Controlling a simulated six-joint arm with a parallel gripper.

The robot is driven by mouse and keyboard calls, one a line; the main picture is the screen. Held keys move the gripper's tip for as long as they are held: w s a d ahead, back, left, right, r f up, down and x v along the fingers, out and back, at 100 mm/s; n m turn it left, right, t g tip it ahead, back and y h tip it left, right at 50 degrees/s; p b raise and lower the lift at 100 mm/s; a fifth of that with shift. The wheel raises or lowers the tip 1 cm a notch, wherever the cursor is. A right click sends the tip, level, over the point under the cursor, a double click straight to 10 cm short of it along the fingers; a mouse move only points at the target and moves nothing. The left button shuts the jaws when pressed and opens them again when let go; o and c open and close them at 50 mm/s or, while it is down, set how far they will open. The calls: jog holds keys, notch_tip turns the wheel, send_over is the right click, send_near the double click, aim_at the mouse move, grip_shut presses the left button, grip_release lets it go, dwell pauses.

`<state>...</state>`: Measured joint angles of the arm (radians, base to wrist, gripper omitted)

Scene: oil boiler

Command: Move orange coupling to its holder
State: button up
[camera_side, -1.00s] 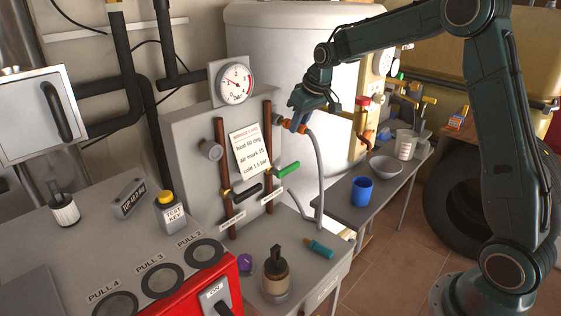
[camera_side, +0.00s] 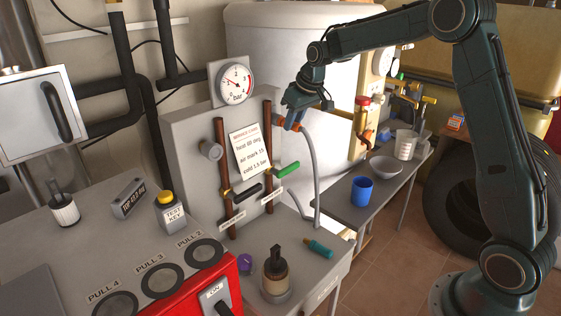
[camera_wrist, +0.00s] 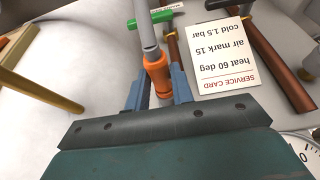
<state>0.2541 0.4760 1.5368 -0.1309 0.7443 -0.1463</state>
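The orange coupling (camera_wrist: 158,76) sits on the end of a grey hose (camera_wrist: 146,30) in the wrist view. The two blue-grey fingers of my gripper (camera_wrist: 157,92) close on its sides. In the side view my gripper (camera_side: 291,121) holds the coupling (camera_side: 279,121) in the air, by the right edge of the grey panel. The hose (camera_side: 314,160) arcs down from it to the bench. A grey round stub (camera_side: 210,150) sticks out of the panel front; I cannot tell whether it is the holder.
The panel carries a pressure gauge (camera_side: 235,83), brown pipes (camera_side: 222,160), a service card (camera_side: 249,152), and a green-handled valve (camera_side: 287,170). A teal cylinder (camera_side: 319,249) and a dark-topped jar (camera_side: 275,270) stand or lie on the bench. A blue cup (camera_side: 362,190) is on the side table.

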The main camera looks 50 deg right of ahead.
jog(key=o, duration=0.5)
jog(key=shift+c, duration=0.2)
jog(key=shift+r, duration=0.1)
jog(key=v, duration=1.3)
jog(key=shift+s+r, duration=0.2)
jog(key=shift+r, duration=0.05)
jog(key=shift+r, duration=0.2)
jog(key=v, duration=0.9)
jog(key=shift+s+r, duration=0.25)
dwell(0.4)
dwell(0.3)
